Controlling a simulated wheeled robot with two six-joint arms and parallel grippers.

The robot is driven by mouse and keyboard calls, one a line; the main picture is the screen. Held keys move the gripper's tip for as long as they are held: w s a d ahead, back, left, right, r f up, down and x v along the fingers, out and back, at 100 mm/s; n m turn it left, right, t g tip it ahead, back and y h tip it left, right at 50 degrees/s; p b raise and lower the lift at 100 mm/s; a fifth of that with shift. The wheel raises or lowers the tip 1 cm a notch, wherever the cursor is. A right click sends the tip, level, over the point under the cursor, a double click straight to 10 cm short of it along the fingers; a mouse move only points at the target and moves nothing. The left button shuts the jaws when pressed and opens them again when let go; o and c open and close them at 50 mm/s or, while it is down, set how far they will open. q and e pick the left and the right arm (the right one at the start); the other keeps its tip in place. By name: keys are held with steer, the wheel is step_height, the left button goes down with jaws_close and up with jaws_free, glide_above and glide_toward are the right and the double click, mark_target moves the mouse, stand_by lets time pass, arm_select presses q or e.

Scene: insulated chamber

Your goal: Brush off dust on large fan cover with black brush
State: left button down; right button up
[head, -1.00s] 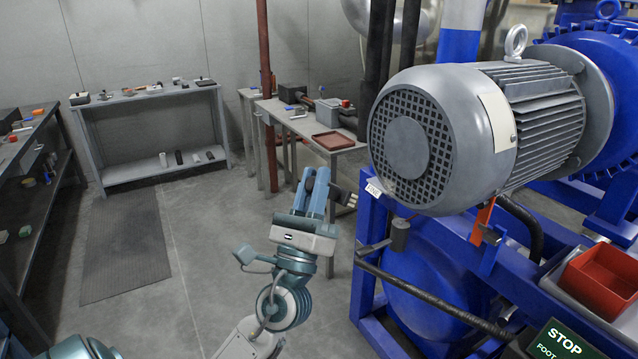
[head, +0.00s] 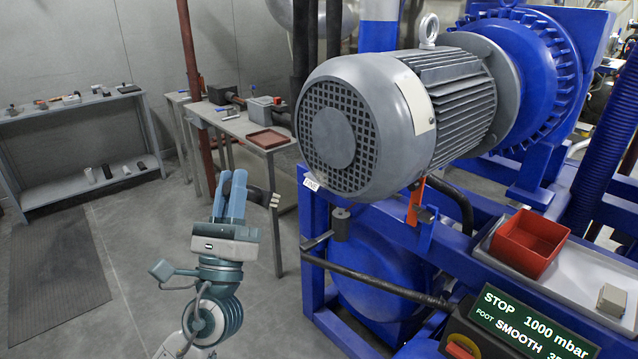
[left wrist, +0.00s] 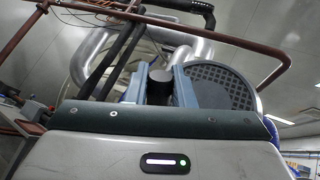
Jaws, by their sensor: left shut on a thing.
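The large fan cover (head: 336,137) is a round grey grille with a plain disc in its middle, on the end of the big grey motor. It also shows in the left wrist view (left wrist: 226,88), partly behind a finger. My left gripper (head: 232,183) is shut on the black brush (head: 263,197), which sticks out to the right toward the fan cover. The brush is below and left of the cover, apart from it. In the left wrist view the dark round end of the brush (left wrist: 160,74) shows between the blue fingers. Dust cannot be made out. My right gripper is not in view.
The motor (head: 440,100) sits above a blue frame (head: 312,245) with a black bar along its front. A side table with a red-brown tray (head: 268,138) stands behind my gripper. A red bin (head: 528,243) and a STOP display (head: 530,325) are at right. Open floor lies left.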

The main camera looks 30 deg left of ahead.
arm_select(q)
steer(key=c, duration=1.8)
jaws_free()
jaws_close()
steer(key=shift+w, duration=0.1)
steer(key=w+d, duration=0.2)
steer(key=w, duration=0.4)
steer(key=shift+w+d+b, duration=0.3)
steer(key=shift+d, duration=0.1)
